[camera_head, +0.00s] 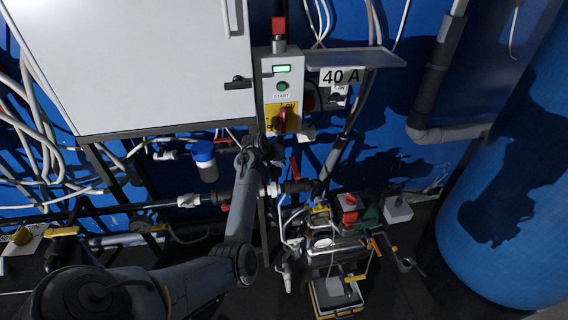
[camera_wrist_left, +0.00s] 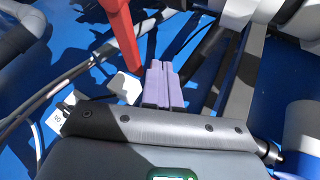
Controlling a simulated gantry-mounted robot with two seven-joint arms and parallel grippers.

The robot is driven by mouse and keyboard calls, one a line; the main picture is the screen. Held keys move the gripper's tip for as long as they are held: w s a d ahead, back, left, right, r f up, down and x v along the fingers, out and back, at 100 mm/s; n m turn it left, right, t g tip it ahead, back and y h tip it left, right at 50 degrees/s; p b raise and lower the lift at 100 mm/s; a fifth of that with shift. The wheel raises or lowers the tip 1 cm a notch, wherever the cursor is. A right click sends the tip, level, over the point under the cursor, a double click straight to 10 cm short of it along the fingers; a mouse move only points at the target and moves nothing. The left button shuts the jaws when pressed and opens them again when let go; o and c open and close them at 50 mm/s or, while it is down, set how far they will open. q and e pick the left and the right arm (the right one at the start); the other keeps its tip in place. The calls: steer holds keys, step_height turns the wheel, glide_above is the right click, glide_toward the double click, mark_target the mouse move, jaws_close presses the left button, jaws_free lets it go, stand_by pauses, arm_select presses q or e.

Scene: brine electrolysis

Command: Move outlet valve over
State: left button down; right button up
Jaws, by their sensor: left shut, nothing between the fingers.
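A valve with a red lever (camera_head: 294,168) sits on the dark horizontal pipe in the head view, just right of my left gripper (camera_head: 274,156). A red lever (camera_wrist_left: 121,36) also shows large in the left wrist view, left of the fingertips. The purple fingers of my left gripper (camera_wrist_left: 162,72) are together with nothing between them, and a gap shows between them and the lever in the picture. I cannot tell whether they touch it. My forearm hides part of the pipe. My right gripper is not in view.
A control box (camera_head: 283,85) with a yellow-backed rotary switch and a red top button is above the gripper. A white cabinet (camera_head: 150,65) is at upper left. A blue tank (camera_head: 510,210) stands far right.

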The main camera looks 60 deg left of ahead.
arm_select(q)
steer(key=shift+w+d, duration=0.3)
steer(key=shift+w, duration=0.4)
steer(key=shift+w, duration=0.15)
steer(key=shift+w+m, duration=0.1)
steer(key=shift+m, duration=0.3)
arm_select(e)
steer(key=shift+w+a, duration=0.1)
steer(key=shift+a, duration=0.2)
